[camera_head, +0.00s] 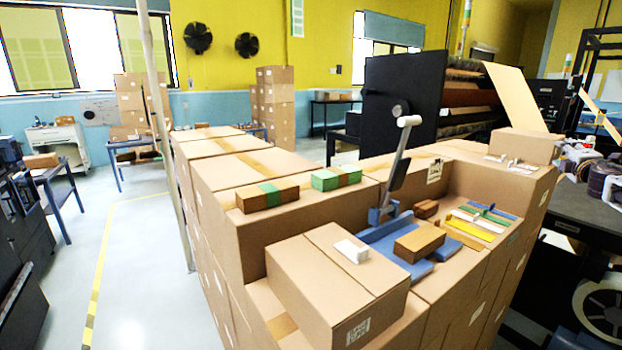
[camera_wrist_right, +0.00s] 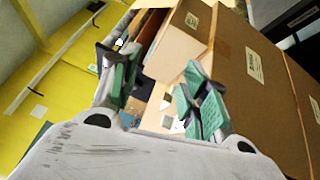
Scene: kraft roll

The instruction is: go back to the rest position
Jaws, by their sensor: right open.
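My right gripper (camera_head: 572,152) is at the right edge of the head view, beside a small carton (camera_head: 527,146) on the stacked boxes. In the right wrist view the green-padded fingers of my right gripper (camera_wrist_right: 160,84) stand apart with nothing held between them. A carton (camera_wrist_right: 182,40) and a few small pale pieces (camera_wrist_right: 167,102) show beyond the fingertips. My left gripper is not in the head view.
Stacked cartons (camera_head: 330,262) fill the middle, carrying wooden blocks (camera_head: 420,242), a blue fixture with a lever (camera_head: 390,216) and coloured strips (camera_head: 483,221). A large black roll machine (camera_head: 402,103) stands behind. Open floor (camera_head: 140,260) lies left.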

